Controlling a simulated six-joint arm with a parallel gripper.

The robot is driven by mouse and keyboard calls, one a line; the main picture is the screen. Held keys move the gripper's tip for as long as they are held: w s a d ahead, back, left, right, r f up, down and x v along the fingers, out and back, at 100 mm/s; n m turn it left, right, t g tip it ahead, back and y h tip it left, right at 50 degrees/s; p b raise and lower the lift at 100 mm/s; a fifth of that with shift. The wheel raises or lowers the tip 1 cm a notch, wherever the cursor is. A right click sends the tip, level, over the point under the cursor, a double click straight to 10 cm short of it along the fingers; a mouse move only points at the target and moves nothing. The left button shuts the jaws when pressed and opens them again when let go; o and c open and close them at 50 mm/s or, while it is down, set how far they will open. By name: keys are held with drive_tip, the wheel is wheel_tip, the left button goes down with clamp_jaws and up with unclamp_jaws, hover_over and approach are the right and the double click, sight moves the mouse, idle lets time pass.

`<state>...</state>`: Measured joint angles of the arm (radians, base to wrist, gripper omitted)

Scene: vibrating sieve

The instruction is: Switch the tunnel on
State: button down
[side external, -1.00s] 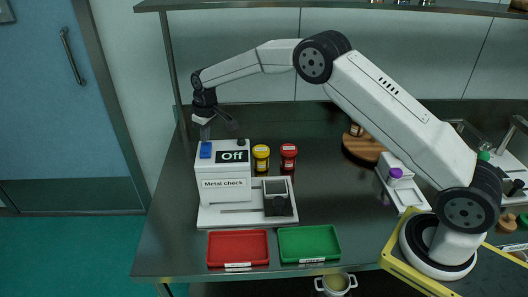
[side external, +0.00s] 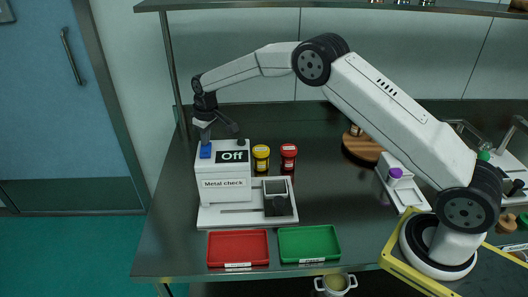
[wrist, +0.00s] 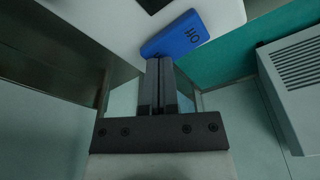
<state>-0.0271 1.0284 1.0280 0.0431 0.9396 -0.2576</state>
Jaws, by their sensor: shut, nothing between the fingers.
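My gripper (side external: 204,136) is shut and empty, pointing down just over the blue switch. In the wrist view my gripper's fingers (wrist: 159,68) lie together with their tips at the switch's near edge. I cannot tell whether they touch it.
Yellow (side external: 261,158) and red (side external: 288,158) jars stand right of the tunnel. A red tray (side external: 238,262) and a green tray (side external: 309,258) lie in front. A wooden round board (side external: 362,147) is farther right. The middle of the table is clear.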

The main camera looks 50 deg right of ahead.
sight(211, 147)
drive_tip(key=shift+f, duration=0.3)
drive_tip(key=shift+r, duration=3.6)
drive_tip(key=shift+s+d+r, duration=0.1)
drive_tip(key=shift+s+r, duration=0.1)
drive_tip(key=shift+s, duration=0.6)
drive_tip(key=s+d+f+m, duration=0.1)
drive_tip(key=s, duration=1.5)
drive_tip(key=s+d+f+m, duration=0.1)
drive_tip(key=s+m, duration=0.1)
drive_tip(key=s, duration=1.5)
drive_tip(key=shift+f+t, duration=0.3)
drive_tip(key=shift+t, duration=0.1)
